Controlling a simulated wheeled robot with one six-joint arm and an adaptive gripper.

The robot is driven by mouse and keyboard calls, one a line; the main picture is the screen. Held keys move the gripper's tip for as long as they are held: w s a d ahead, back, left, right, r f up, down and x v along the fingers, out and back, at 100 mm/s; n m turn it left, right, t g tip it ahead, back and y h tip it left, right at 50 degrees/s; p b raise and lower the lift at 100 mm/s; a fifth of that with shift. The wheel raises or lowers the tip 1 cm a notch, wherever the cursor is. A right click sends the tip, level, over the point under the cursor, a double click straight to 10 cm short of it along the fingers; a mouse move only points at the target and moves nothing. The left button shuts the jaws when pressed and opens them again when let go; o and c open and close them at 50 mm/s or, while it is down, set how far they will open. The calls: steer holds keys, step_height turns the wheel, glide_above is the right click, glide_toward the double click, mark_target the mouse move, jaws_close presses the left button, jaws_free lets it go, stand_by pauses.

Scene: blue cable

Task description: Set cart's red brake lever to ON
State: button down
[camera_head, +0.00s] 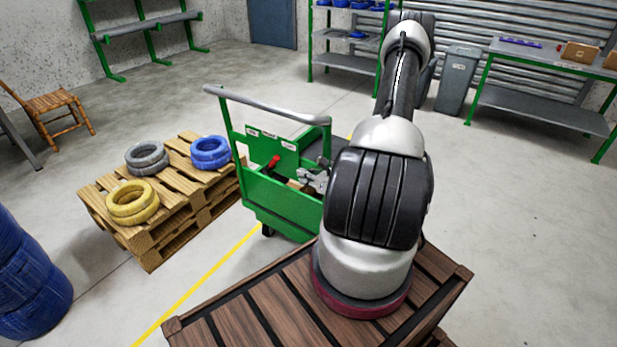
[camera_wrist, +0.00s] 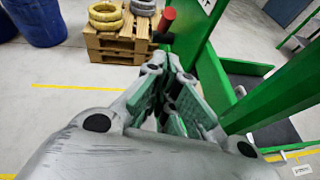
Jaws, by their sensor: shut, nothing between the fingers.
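The green cart (camera_head: 283,208) stands beyond my wooden deck, with a grey push handle on top and small white labels on its upper panel. The red brake lever (camera_head: 273,162) shows on the cart's near side, left of my gripper (camera_head: 314,180). In the wrist view the red lever end (camera_wrist: 167,19) is above and just beyond the fingertips. My gripper (camera_wrist: 168,72) is shut and empty, beside the green cart frame (camera_wrist: 197,45). It looks close to the lever, but I cannot tell whether they touch. The label wording is too small to read.
A wooden pallet stack (camera_head: 153,240) with yellow, grey and blue cable coils stands left of the cart. Blue barrels (camera_head: 35,275) are at the lower left. A grey bin (camera_head: 457,80) and a workbench (camera_head: 540,105) are behind on the right. Open floor lies at right.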

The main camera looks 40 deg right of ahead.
mark_target(273, 163)
steer(key=w, duration=0.3)
steer(key=w+a, duration=0.1)
steer(key=w, duration=0.4)
steer(key=shift+w+a+f, duration=0.2)
steer(key=shift+w+a, duration=0.15)
steer(key=shift+w, duration=0.05)
steer(key=w+r, duration=0.1)
steer(key=r, duration=0.1)
steer(key=w+a+r, duration=0.1)
steer(key=w, duration=0.1)
steer(key=shift+w+a+r, duration=0.1)
steer(key=shift+w+r, duration=0.1)
steer(key=shift+r, duration=0.15)
